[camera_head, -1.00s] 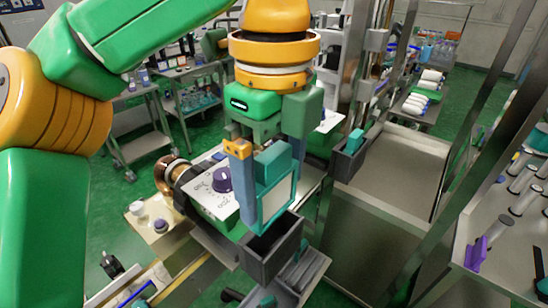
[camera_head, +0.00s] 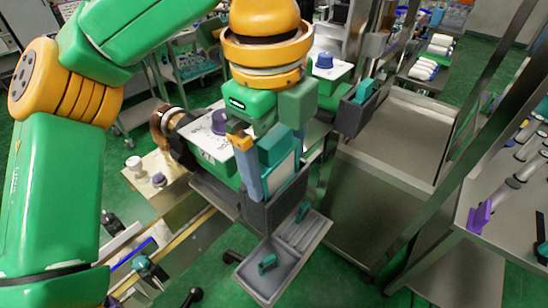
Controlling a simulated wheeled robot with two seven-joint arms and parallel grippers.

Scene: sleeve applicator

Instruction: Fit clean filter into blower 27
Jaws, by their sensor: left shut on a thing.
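My left gripper (camera_head: 273,182) points down and is shut on a filter (camera_head: 281,168) with a teal frame and a pale face. One blue-grey finger shows on the filter's left side. The filter's lower edge is hidden by the front wall of an open dark grey holder (camera_head: 275,214), and its upper part stands above the rim. I cannot tell how deep it sits. The holder is on the near end of a blower with a white dial panel (camera_head: 205,143) and a purple knob (camera_head: 220,122). No number 27 is legible. My right gripper is not in view.
A grey tray (camera_head: 312,238) with teal clips (camera_head: 267,264) lies just in front of the holder. A second blower (camera_head: 328,70) stands behind, its dark holder (camera_head: 354,113) containing a teal piece. Metal posts and a bench with a purple clip (camera_head: 480,217) are at right.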

